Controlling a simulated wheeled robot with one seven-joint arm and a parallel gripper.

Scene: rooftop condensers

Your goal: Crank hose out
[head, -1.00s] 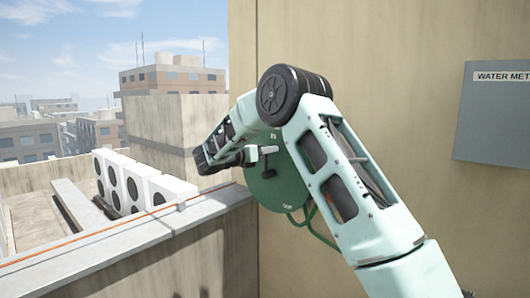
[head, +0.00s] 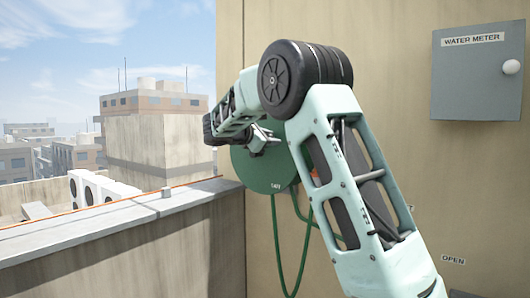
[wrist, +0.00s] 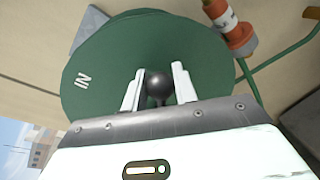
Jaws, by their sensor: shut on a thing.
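The green hose reel (head: 262,178) is a round disc on the beige wall, partly covered by my arm in the head view. In the wrist view its face (wrist: 105,60) carries the word IN at left. A small label at its lower edge in the head view is too small to read surely. My gripper (wrist: 158,88) is shut on the black ball knob (wrist: 157,82) of the crank, with a white finger on each side. In the head view my gripper (head: 258,142) is at the reel's upper part. The green hose (head: 279,245) hangs in a loop below the reel.
An orange and grey hose fitting (wrist: 230,28) is beside the reel. A concrete parapet (head: 110,225) runs along the left, with white condensers (head: 100,188) beyond.

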